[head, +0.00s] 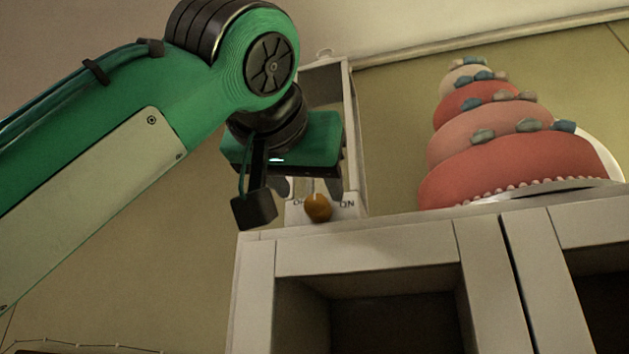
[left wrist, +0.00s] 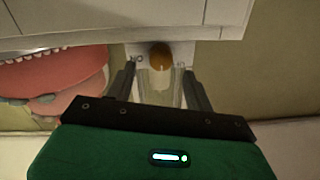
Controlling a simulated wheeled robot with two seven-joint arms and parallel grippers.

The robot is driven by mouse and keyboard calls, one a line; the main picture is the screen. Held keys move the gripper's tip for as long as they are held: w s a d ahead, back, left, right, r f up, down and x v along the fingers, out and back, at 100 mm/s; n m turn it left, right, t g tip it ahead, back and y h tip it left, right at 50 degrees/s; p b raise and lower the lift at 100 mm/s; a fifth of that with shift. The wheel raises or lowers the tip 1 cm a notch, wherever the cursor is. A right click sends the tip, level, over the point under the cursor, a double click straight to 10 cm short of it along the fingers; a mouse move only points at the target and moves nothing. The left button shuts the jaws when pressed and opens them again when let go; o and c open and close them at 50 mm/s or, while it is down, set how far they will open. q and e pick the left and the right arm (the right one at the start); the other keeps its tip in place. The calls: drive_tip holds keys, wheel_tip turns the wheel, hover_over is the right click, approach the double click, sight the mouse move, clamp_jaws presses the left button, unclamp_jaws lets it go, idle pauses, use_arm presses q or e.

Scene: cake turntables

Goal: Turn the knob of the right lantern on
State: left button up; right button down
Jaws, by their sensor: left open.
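A white lantern (head: 354,130) stands on the left end of a white cabinet top, largely hidden behind my left arm. It is the only lantern in view. Its round orange-brown knob (head: 318,207) sits low on its front, between the "OFF" and "ON" marks; I cannot tell its setting. My left gripper (head: 295,187) is open and empty, close in front of the lantern. In the left wrist view the open gripper (left wrist: 159,74) has a finger to each side, with the knob (left wrist: 160,56) between and just beyond the tips, seemingly untouched. My right gripper is out of view.
A tiered pink and red cake (head: 490,150) on a pale stand (head: 545,189) is right of the lantern on the cabinet (head: 365,258). The cabinet has open dark compartments below.

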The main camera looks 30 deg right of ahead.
sight(316, 203)
use_arm(q)
drive_tip(key=p+x, duration=0.1)
drive_tip(key=x, duration=0.2)
drive_tip(key=shift+w+d+r+p, duration=0.1)
drive_tip(key=shift+w+d+p, duration=0.05)
drive_tip(key=shift+w+p, duration=0.15)
drive_tip(key=shift+w+d, duration=0.25)
drive_tip(key=shift+d, duration=0.05)
drive_tip(key=c, duration=0.9)
drive_tip(key=shift+c, duration=0.3)
